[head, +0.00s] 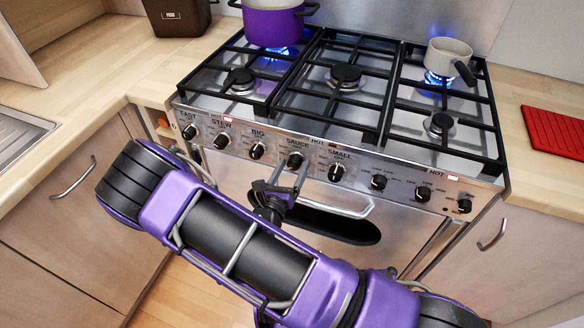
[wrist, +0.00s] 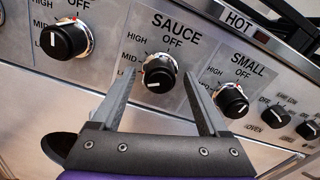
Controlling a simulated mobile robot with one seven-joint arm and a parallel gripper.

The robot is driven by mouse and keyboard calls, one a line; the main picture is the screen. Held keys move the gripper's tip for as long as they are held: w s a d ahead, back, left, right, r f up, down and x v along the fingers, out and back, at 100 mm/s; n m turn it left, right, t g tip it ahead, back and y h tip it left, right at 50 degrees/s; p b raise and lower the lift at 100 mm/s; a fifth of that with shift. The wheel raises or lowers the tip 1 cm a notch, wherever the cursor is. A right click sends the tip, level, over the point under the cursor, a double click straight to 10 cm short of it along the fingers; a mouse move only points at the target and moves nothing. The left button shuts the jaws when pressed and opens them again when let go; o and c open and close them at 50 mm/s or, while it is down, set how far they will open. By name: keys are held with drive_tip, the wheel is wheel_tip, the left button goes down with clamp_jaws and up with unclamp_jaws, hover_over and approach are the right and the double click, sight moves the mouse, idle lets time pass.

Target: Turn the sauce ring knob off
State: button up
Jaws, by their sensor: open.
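The sauce knob (head: 295,160) is a black knob on the cooker's front panel, under the label SAUCE. In the wrist view the sauce knob (wrist: 159,76) has OFF printed above it and HIGH and MID to its left. Its pale mark appears to sit at the lower left, away from OFF. My gripper (head: 289,174) is open in front of the panel at this knob. In the wrist view my gripper (wrist: 163,72) has one finger on each side of the knob. Nothing is held, and I cannot tell whether either finger touches it.
The big knob (wrist: 63,39) and small knob (wrist: 231,100) flank the sauce knob closely. Blue flames burn under a purple pot (head: 272,25) and a small saucepan (head: 446,58). The oven door handle (head: 335,209) lies below the panel. A red mat (head: 556,131) lies on the right worktop.

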clamp_jaws()
drive_tip(key=shift+m, duration=0.3)
drive_tip(key=m, duration=0.5)
drive_tip(key=m+b, duration=0.2)
drive_tip(key=m, duration=0.4)
drive_tip(key=shift+f+m+b, duration=0.1)
drive_tip(key=shift+m+b, duration=0.2)
drive_tip(key=m+b, duration=0.3)
drive_tip(key=m, duration=0.3)
drive_tip(key=shift+b, duration=0.35)
drive_tip(key=m, duration=0.5)
drive_tip(key=shift+a+m, duration=0.1)
drive_tip(key=shift+m, duration=0.2)
